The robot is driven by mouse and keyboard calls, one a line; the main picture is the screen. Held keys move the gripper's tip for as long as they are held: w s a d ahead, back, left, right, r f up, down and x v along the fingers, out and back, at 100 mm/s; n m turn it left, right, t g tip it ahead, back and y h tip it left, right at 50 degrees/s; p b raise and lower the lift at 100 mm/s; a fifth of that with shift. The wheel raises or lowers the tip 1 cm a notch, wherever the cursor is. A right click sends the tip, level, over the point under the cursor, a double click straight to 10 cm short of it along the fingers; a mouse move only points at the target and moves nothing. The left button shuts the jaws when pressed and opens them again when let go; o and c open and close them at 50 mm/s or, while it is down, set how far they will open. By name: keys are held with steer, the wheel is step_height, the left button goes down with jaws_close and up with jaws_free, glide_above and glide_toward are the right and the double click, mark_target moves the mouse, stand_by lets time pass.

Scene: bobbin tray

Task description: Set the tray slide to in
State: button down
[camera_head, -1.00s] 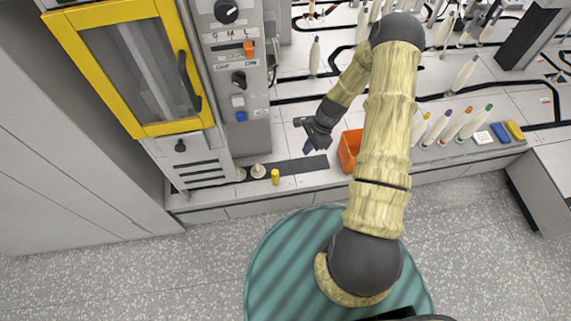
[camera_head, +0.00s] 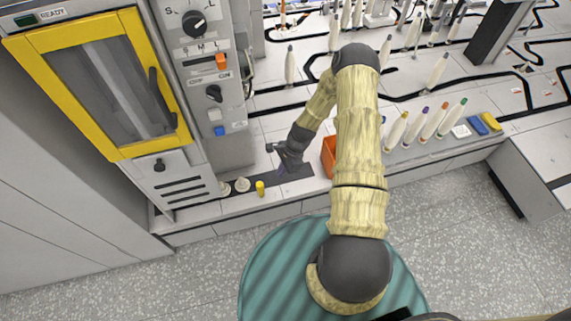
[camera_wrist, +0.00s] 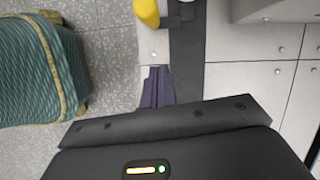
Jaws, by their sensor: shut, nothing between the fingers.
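The likely tray slide is a dark flat strip (camera_head: 296,188) along the front of the bench, with a short yellow peg (camera_head: 260,188) towards its left part. In the wrist view the dark strip (camera_wrist: 187,75) runs up the picture, and the yellow peg (camera_wrist: 147,12) stands at the top beside a dark bracket. I cannot read any in or out mark. My gripper (camera_head: 282,170) is above the strip, right of the peg, and touches neither as far as I can tell. In the wrist view its purple fingers (camera_wrist: 157,85) are together and empty.
A machine with a yellow-framed door (camera_head: 115,85) and a control panel with knobs and an orange slider (camera_head: 222,62) stands at the left. An orange bin (camera_head: 328,155) is close right of my gripper. Bobbins stand further right.

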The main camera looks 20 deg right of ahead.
steer(key=x, duration=0.3)
steer(key=shift+a+f+b, duration=0.15)
steer(key=shift+b, duration=0.15)
steer(key=a, duration=0.3)
steer(key=shift+s+a+r, duration=0.25)
steer(key=shift+a+r, duration=0.05)
steer(key=shift+a, duration=0.05)
